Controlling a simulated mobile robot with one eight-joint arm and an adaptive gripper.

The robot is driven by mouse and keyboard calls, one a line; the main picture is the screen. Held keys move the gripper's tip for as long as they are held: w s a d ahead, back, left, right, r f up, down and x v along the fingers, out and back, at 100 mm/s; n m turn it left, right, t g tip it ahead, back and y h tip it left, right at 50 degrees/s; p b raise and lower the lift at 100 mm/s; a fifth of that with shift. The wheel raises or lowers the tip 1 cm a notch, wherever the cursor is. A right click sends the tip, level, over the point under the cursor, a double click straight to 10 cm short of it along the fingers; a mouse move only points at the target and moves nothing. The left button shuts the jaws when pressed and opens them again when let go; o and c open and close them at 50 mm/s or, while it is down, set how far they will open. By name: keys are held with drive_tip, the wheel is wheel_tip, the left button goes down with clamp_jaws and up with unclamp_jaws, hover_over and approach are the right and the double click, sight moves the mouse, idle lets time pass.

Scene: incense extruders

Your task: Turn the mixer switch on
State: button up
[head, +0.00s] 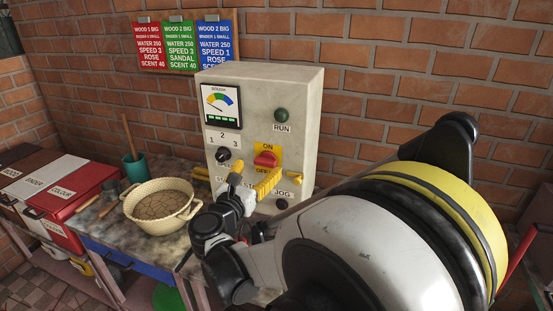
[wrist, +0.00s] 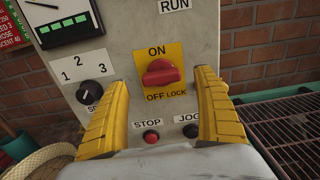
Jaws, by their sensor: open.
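The mixer switch is a red rotary knob (head: 266,159) on a yellow plate marked ON above and OFF below, on the front of a grey control box (head: 296,110). In the wrist view the red knob (wrist: 161,73) lies roughly horizontal, between the ON and OFF LOCK labels. My gripper (wrist: 159,85) is open, with one yellow finger on each side of the knob. No contact with the knob shows. In the head view my gripper (head: 250,181) is in front of the lower part of the box, and one finger partly hides the plate.
Below the switch are a red STOP button (wrist: 151,136) and a dark JOG button (wrist: 191,130). A black speed dial (wrist: 89,92) is at left. A cream pot (head: 160,207) stands on the bench left of the box. A grated rack (wrist: 285,125) lies at right.

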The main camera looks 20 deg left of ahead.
sight(263, 162)
drive_tip(key=w, duration=0.4)
drive_tip(key=shift+w+d+b, duration=0.2)
drive_tip(key=shift+w+b, duration=0.2)
drive_tip(key=c, duration=1.2)
